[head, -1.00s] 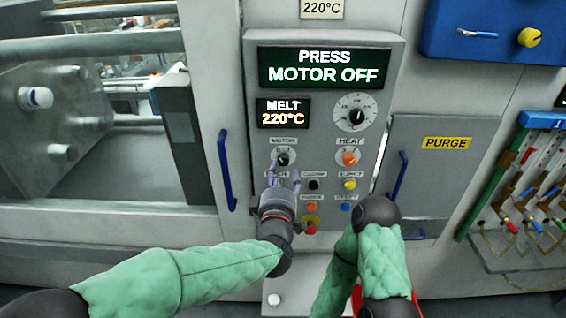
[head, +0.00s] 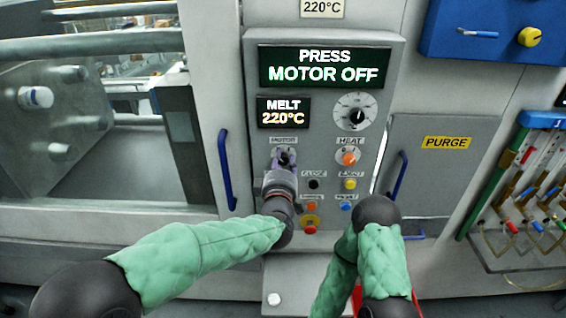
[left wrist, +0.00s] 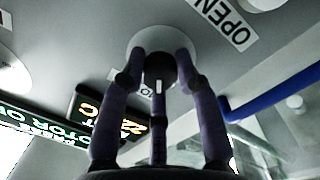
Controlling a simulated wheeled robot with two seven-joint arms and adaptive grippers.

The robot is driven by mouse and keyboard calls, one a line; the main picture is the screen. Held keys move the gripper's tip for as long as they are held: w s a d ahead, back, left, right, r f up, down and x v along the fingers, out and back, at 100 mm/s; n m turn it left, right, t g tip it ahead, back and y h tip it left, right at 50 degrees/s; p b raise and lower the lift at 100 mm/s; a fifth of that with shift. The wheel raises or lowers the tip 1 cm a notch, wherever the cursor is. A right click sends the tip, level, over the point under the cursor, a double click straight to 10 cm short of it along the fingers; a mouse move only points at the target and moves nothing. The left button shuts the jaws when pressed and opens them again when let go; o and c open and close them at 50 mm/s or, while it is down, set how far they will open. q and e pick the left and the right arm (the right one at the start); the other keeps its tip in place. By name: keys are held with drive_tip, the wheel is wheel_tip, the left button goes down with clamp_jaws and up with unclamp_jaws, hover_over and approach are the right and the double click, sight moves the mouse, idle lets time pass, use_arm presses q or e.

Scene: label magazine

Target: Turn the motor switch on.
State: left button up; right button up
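The motor switch is a black knob on a pale round plate under the MOTOR label (head: 284,140) on the grey control panel. The display (head: 325,67) above reads PRESS MOTOR OFF. My left gripper (head: 285,158) is at this switch and hides much of it in the head view. In the left wrist view the black knob (left wrist: 159,68) with a white mark sits between the spread purple fingers of my left gripper (left wrist: 158,75). The fingertips are close around the knob; contact is not clear. My right gripper is not seen; only my right arm shows at lower middle.
The orange HEAT knob (head: 348,158) is right of the motor switch. The black CLOSE button (head: 314,184) and yellow EJECT button (head: 350,184) are below. Blue handles stand left (head: 226,170) and right (head: 397,178) of the panel.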

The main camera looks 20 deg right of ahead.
use_arm(q)
drive_tip(key=shift+m, duration=0.3)
clamp_jaws()
drive_tip(key=m+p, duration=0.2)
drive_tip(key=shift+m, duration=0.4)
drive_tip(key=m+p, duration=0.2)
drive_tip(key=m, duration=0.1)
drive_tip(key=shift+r, duration=0.1)
drive_tip(key=m+p, duration=0.4)
drive_tip(key=m, duration=0.1)
drive_tip(key=shift+m, duration=0.4)
drive_tip(key=shift+m+y+p, duration=0.4)
drive_tip(key=shift+m, duration=0.3)
drive_tip(key=shift+f+g, duration=0.2)
drive_tip(key=shift+g, duration=0.1)
drive_tip(key=o, duration=1.1)
unclamp_jaws()
drive_tip(key=shift+s+r, duration=0.1)
